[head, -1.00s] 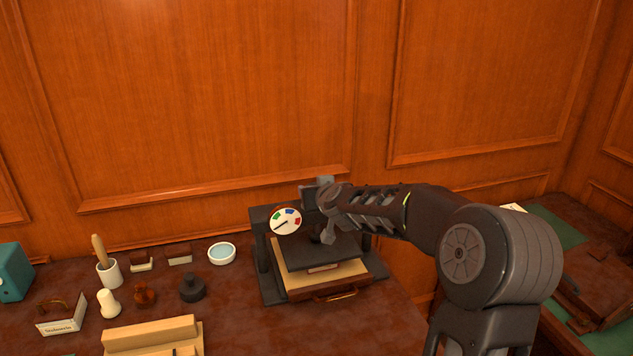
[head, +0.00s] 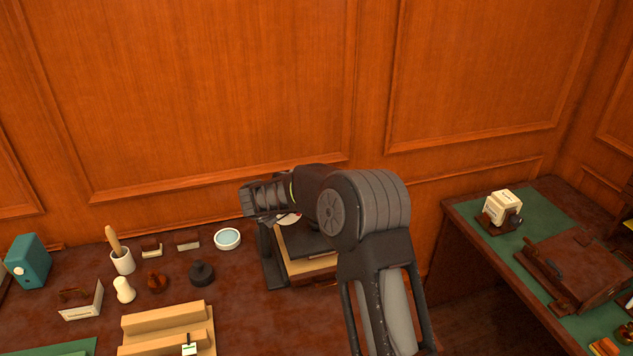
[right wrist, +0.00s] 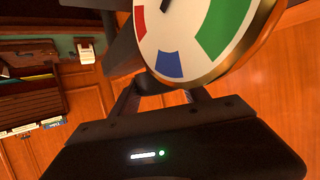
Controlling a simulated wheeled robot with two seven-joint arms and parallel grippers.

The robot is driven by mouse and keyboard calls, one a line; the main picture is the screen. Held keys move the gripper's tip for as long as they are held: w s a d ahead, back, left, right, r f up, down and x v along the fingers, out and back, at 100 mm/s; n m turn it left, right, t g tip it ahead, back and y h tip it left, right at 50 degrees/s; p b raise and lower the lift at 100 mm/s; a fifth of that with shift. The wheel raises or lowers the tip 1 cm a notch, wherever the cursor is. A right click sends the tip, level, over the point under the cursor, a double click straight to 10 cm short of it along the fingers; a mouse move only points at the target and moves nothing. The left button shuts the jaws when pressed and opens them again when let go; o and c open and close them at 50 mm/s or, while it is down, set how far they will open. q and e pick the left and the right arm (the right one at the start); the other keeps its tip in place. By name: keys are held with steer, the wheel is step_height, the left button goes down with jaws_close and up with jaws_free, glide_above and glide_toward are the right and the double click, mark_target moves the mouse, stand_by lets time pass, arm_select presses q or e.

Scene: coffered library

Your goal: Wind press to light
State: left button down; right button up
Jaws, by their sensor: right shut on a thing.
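The dark press (head: 272,272) stands on the brown desk against the wall, with a pale board and a dark plate in it. My right arm crosses in front and hides its top. Its round dial (head: 290,218) is almost covered in the head view. The right wrist view shows the white dial (right wrist: 195,45) close up, with red, blue and green marks; only part of its needle shows. My right gripper (right wrist: 162,88) is shut on a dark part of the press handle (right wrist: 152,82), just beside the dial. My left gripper is out of view.
To the left on the desk are a white-blue dish (head: 228,238), a dark round pot (head: 201,273), a brush cup (head: 122,262) and a wooden stepped block (head: 165,325). A second desk at right holds a briefcase (head: 575,268) and a white device (head: 501,205).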

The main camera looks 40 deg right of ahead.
steer(key=m+g+h, duration=0.1)
steer(key=m+g, duration=0.3)
steer(key=shift+a+g, duration=0.1)
steer(key=shift+g, duration=0.2)
steer(key=shift+m+g, duration=0.6)
steer(key=shift+g, duration=0.1)
steer(key=o, duration=1.4)
steer(key=shift+d, duration=0.2)
steer(key=shift+c, duration=0.2)
steer(key=shift+a, duration=0.1)
steer(key=shift+v, duration=3.85)
steer(key=shift+w, duration=0.1)
